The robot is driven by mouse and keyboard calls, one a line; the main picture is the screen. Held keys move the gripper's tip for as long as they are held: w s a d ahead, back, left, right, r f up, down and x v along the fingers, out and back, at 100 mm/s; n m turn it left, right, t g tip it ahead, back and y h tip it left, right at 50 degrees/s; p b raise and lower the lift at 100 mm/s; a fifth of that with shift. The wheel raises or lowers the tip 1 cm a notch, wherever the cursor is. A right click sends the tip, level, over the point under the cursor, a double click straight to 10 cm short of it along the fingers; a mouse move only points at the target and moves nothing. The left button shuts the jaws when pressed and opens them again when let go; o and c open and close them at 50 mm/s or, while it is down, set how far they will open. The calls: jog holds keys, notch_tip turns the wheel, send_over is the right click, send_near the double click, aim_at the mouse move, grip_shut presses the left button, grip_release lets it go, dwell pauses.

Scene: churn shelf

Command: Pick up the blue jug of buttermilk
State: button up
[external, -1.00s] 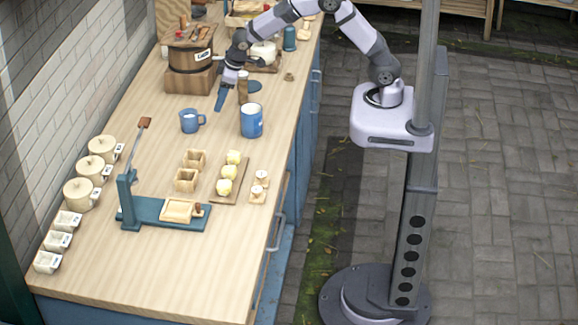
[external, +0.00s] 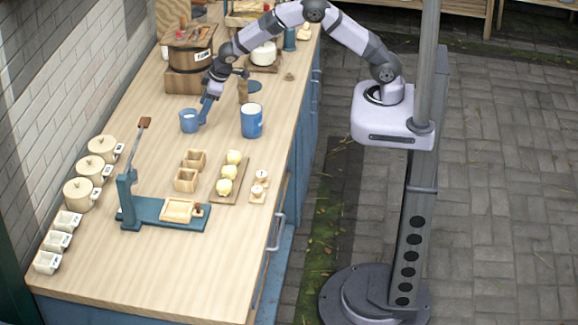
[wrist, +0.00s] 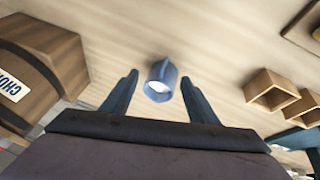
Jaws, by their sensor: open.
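A small blue jug (external: 188,121) with a side handle stands upright on the wooden counter; in the wrist view it shows white inside (wrist: 159,85). My gripper (external: 205,113) is open and empty, just above and beside the jug's handle side in the external view. In the wrist view the jug lies between and beyond the two open fingertips (wrist: 159,79), with its handle toward the top of the picture. I see no contact. In the external view the fingers partly cover the handle.
A taller blue vessel (external: 251,121) with a white top stands to the right. A wooden churn (external: 190,55) on a block is behind. Small wooden boxes (external: 187,180) and a teal press (external: 160,212) are nearer the front. The counter around the jug is clear.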

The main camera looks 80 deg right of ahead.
aim_at(194, 121)
jog(key=shift+p+x, duration=1.25)
jog(key=shift+x, duration=1.2)
jog(key=shift+a, duration=0.2)
grip_shut()
